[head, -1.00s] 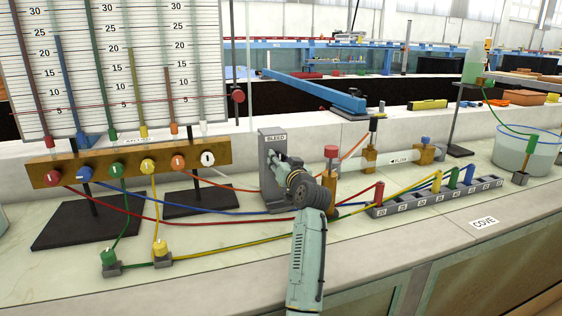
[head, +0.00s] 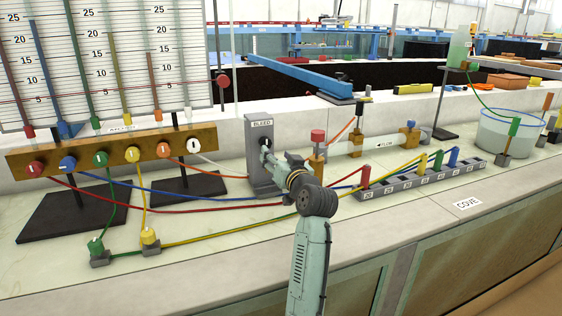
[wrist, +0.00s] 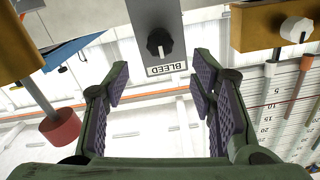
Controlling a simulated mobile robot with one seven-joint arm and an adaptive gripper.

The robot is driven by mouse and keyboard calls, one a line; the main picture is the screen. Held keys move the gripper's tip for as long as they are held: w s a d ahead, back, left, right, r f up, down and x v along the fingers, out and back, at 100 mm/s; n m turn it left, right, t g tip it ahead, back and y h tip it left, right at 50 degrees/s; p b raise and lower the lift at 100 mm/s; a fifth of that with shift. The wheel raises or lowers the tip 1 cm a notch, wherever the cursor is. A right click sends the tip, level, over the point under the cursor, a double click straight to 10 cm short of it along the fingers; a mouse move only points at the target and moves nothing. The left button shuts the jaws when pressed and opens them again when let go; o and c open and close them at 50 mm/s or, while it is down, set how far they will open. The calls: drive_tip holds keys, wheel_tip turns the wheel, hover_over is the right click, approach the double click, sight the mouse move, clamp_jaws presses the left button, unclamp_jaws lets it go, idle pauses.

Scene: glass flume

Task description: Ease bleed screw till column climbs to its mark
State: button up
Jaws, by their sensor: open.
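The bleed screw is a black knob (wrist: 159,42) on a grey block (head: 256,175) labelled BLEED. It shows upside down in the wrist view, beyond my fingertips and roughly centred between them. My gripper (head: 272,160) is in front of the block's face in the head view. In the wrist view my gripper (wrist: 158,84) is open, with nothing between its pads. The gauge board (head: 90,60) at left carries several coloured tubes with a numbered scale. A thin red line crosses it, with a red knob (head: 222,80) at its right. The white tube's level is too small to read.
A brass manifold (head: 220,158) with coloured knobs runs below the board. Coloured hoses cross the bench to a grey numbered rack (head: 400,188). A red-capped brass post (head: 318,140) stands close right of the block. The bench front (head: 200,265) is clear.

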drive_tip(key=shift+v, duration=1.6)
idle(1.1)
